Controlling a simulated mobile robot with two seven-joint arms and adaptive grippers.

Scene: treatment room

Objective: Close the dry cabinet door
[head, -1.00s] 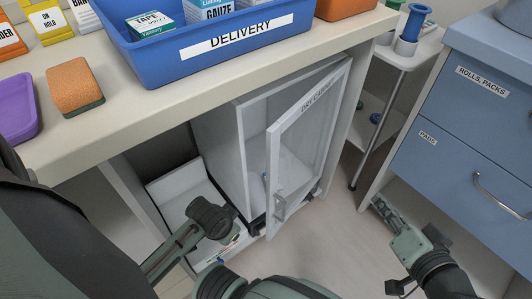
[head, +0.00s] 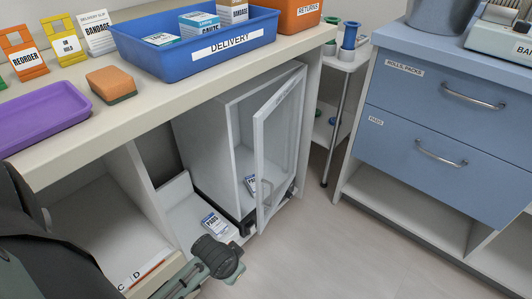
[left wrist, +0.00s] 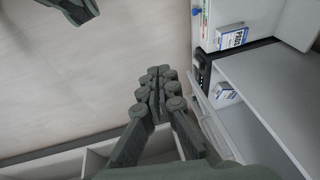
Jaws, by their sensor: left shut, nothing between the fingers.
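The dry cabinet (head: 205,155) stands under the counter in the head view. Its framed clear door (head: 280,140) is hinged at the right and stands ajar, with a gap at its left side. A handle (head: 266,190) is on the door's free edge. A pads box (head: 250,186) is inside. My left gripper (left wrist: 157,85) is shut and empty in the left wrist view, apart from the cabinet. In the head view my left arm comes in at the bottom, below and left of the door; its fingertips are not clear there. My right gripper is not in the head view.
A second pads box (head: 215,225) lies on a white tray left of the door. The counter (head: 150,110) above holds a blue delivery bin (head: 180,60). A blue drawer unit (head: 430,130) stands at right. The floor (head: 330,250) before the door is clear.

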